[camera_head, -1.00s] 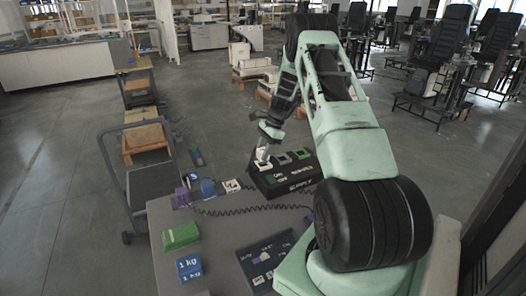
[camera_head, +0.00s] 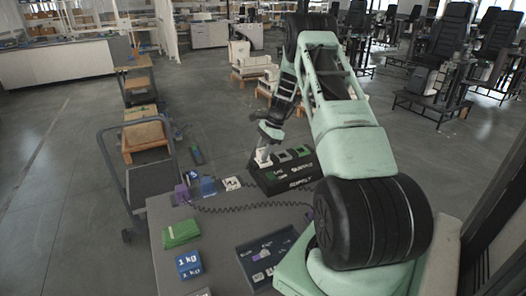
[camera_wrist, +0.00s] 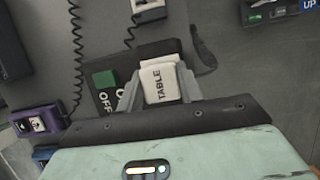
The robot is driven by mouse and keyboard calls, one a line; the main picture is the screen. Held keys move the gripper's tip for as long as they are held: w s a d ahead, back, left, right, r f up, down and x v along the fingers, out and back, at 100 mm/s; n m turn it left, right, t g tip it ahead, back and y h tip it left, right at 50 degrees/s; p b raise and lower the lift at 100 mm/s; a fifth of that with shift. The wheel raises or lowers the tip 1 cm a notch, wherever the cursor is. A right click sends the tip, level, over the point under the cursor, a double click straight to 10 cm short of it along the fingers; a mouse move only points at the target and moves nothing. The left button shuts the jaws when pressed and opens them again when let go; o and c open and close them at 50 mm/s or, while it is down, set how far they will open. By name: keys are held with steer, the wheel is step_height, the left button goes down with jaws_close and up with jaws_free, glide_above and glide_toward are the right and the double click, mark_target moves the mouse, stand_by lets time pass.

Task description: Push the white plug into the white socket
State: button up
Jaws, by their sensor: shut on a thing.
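My gripper (camera_head: 264,152) is at the left end of the black supply box (camera_head: 290,182), pointing down. The plug is over the dark box top, beside the green OFF button (camera_wrist: 104,79). The plug also shows as a small white patch in the head view (camera_head: 263,159). The white socket is mostly hidden by plug and fingers, so I cannot tell how deep the plug sits in it.
A grey socket (camera_head: 283,156) lies right of the plug. Purple (camera_head: 182,194), blue (camera_head: 208,187) and white (camera_head: 232,184) blocks stand left of the box. A coiled cord (camera_head: 250,208) crosses the table in front. Green (camera_head: 181,233) and blue (camera_head: 189,264) blocks lie nearer.

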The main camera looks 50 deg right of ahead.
steer(key=shift+f, duration=0.2)
steer(key=o, duration=1.2)
steer(key=shift+r, duration=0.2)
steer(key=shift+r+p, duration=2.45)
steer(key=shift+r, duration=0.95)
